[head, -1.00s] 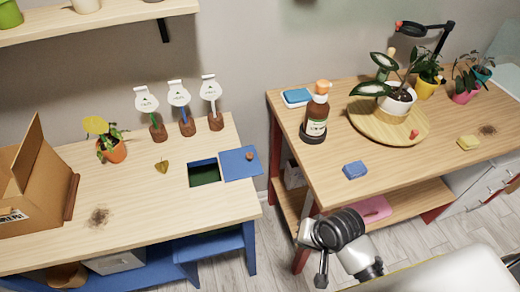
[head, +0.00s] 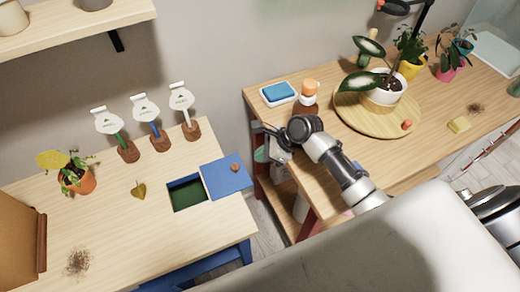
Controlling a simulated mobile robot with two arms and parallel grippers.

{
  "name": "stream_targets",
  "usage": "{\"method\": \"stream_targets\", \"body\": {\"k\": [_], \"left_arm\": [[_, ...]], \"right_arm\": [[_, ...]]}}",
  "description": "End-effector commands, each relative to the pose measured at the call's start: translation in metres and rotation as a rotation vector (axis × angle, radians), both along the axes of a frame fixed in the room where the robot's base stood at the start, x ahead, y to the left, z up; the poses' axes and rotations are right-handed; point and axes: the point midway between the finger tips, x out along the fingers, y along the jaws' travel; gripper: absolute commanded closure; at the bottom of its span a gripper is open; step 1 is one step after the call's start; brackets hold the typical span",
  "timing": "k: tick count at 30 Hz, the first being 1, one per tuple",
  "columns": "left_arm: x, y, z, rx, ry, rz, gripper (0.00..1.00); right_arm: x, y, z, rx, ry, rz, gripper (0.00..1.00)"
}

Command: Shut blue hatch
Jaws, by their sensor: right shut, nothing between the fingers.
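The blue hatch (head: 228,177) is a flat square panel with a small brown knob (head: 235,167). It lies on the left table to the right of a rectangular opening (head: 187,194) with a dark green inside. The opening is uncovered. My right gripper (head: 264,142) is shut and empty. It is beyond and to the right of the hatch, by the left edge of the right table, apart from the hatch. My left gripper is not in view.
An amber bottle (head: 308,95) and a round wooden board (head: 347,112) stand on the right table (head: 425,140). A gap separates the tables.

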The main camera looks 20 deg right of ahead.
Motion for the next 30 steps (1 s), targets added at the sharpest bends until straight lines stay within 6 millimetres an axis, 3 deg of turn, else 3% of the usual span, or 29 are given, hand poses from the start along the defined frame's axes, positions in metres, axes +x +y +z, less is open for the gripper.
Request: {"method": "stream_targets", "body": {"k": [3,5,8,12,17,26,30], "left_arm": [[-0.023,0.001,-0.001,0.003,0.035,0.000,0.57],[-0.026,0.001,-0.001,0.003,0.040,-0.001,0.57],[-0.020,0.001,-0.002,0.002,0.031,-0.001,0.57],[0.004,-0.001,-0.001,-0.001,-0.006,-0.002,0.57],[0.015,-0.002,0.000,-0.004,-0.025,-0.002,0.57],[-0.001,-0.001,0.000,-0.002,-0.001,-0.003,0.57],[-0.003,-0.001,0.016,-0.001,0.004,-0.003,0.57]], "right_arm": [[0.006,0.014,-0.018,-0.001,0.001,0.002,1.00],[0.010,0.020,-0.026,0.001,0.001,0.000,1.00],[0.014,0.029,-0.038,-0.001,-0.001,0.002,1.00],[0.018,0.037,-0.049,-0.003,-0.001,0.001,1.00],[0.019,0.040,-0.053,-0.002,-0.003,0.001,1.00],[0.019,0.041,-0.052,-0.002,-0.003,0.001,1.00],[0.019,0.055,-0.047,0.001,-0.001,0.001,1.00]]}}
